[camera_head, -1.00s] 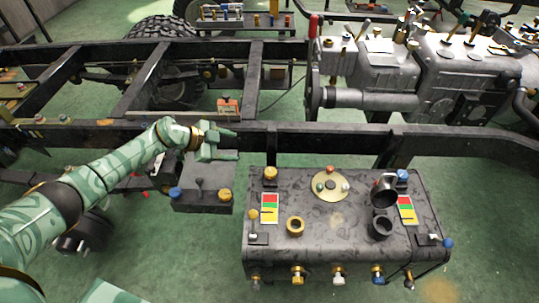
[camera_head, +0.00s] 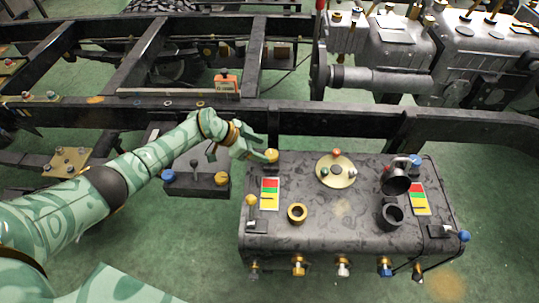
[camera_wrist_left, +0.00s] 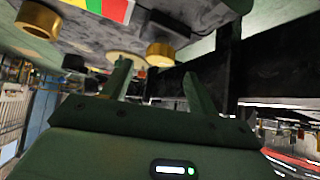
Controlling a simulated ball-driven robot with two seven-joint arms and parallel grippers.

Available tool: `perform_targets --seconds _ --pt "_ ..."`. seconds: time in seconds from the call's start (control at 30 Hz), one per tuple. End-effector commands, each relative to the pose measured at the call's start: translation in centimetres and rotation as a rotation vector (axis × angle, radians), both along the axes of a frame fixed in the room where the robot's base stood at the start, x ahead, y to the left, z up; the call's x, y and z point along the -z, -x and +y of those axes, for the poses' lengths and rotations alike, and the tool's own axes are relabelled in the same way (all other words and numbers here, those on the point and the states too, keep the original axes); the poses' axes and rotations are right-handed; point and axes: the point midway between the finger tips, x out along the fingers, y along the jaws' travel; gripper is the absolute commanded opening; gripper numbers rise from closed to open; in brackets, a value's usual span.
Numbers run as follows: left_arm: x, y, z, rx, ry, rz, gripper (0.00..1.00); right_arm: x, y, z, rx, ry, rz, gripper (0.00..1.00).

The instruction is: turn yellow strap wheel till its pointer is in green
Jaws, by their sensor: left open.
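The yellow wheel (camera_head: 271,156) is a small round knob at the far left corner of the dark tank. It also shows in the left wrist view (camera_wrist_left: 160,53), just beyond the fingertips. Beside it is a red, green and yellow gauge plate (camera_head: 269,193). A dark mark, perhaps the pointer, lies over the plate's yellow band. My left gripper (camera_head: 264,148) is open, its fingertips close to the wheel at its left and far side. I cannot tell whether they touch it. In the left wrist view the gripper (camera_wrist_left: 160,82) shows nothing held between its fingers. My right gripper is not in view.
The tank (camera_head: 330,235) also carries a blue knob (camera_head: 414,160), a second gauge plate (camera_head: 420,199), a round yellow plate (camera_head: 336,172), a brass ring (camera_head: 297,213) and black pipe fittings (camera_head: 391,215). A chassis rail (camera_head: 330,123) runs behind. A small box with knobs (camera_head: 196,183) is left.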

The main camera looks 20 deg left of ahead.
Motion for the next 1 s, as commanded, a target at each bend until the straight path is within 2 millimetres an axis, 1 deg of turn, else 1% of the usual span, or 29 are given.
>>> perform_targets --seconds 0.03,0.1,0.2,0.33,0.6,0.67,0.7,0.77,1.0 --pt "1.4 -0.4 -0.7 0.001 0.002 0.003 0.59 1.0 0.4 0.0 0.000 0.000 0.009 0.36" --pt "2.1 -0.8 -1.3 0.001 0.001 0.003 0.59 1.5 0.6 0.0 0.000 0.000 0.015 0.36" --pt "2.7 -1.3 -2.0 0.001 0.001 0.001 0.59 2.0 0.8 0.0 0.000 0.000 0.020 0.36" --pt "3.0 -1.6 -2.4 0.001 -0.001 0.000 0.59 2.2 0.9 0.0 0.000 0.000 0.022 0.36" --pt "2.9 -1.6 -2.5 0.001 -0.001 -0.002 0.59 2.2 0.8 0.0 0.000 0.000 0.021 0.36" --pt "2.9 -1.6 -2.5 0.001 -0.001 -0.002 0.42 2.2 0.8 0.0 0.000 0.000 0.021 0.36" --pt "2.9 -1.6 -2.5 0.001 -0.001 -0.002 0.31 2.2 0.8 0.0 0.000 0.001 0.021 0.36" --pt "2.9 -1.6 -2.5 0.001 -0.001 -0.002 0.15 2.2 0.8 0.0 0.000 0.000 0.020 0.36" --pt "2.9 -1.7 -2.5 0.011 -0.001 -0.002 0.14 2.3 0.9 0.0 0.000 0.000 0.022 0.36"
